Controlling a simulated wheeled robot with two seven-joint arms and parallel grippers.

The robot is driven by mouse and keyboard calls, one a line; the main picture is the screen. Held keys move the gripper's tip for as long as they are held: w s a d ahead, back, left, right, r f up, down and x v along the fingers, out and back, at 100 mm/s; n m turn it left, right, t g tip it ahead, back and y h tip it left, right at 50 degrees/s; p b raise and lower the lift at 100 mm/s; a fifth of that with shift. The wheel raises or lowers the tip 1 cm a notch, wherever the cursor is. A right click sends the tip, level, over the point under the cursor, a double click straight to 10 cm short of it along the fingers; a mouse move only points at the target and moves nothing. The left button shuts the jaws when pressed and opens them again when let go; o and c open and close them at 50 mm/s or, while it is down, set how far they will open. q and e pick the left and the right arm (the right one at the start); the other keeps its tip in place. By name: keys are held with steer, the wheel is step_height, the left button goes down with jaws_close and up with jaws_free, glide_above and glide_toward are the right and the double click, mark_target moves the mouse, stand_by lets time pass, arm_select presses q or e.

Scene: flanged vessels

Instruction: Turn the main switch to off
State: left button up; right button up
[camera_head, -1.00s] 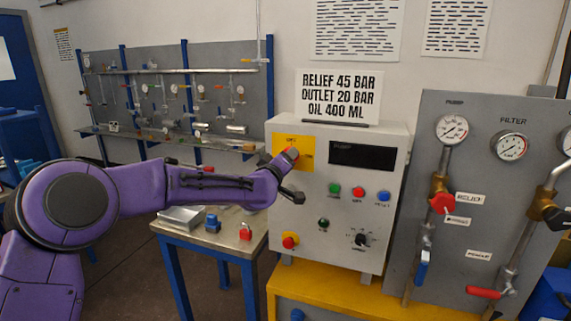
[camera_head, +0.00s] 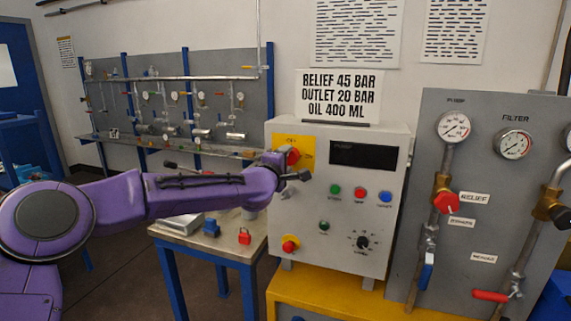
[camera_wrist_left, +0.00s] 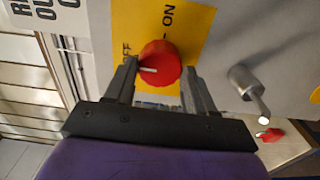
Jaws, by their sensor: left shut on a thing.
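The main switch is a red round knob (camera_head: 293,155) on a yellow plate (camera_head: 308,151) at the upper left of the grey control box. My left gripper (camera_head: 287,162) reaches it from the left and partly hides it. In the left wrist view the knob (camera_wrist_left: 160,63) sits between the two fingers of my left gripper (camera_wrist_left: 161,78), which is shut on it. The knob's white mark points to the left of that view, close to the OFF lettering. The ON lettering is at the top of the plate there. My right gripper is not in view.
The grey control box (camera_head: 350,220) stands on a yellow bench (camera_head: 345,298) and carries several buttons and a black dial (camera_head: 362,243). A gauge and valve panel (camera_head: 480,150) is on the right. A small table (camera_head: 190,241) with a red padlock (camera_head: 244,236) stands below my left arm.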

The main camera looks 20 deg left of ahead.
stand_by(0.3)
arm_select(q)
steer(key=o, duration=1)
steer(key=shift+o, duration=0.2)
steer(key=s+b, duration=0.3)
steer(key=s, duration=0.7)
steer(key=shift+s+a, duration=0.2)
steer(key=shift+s, duration=0.1)
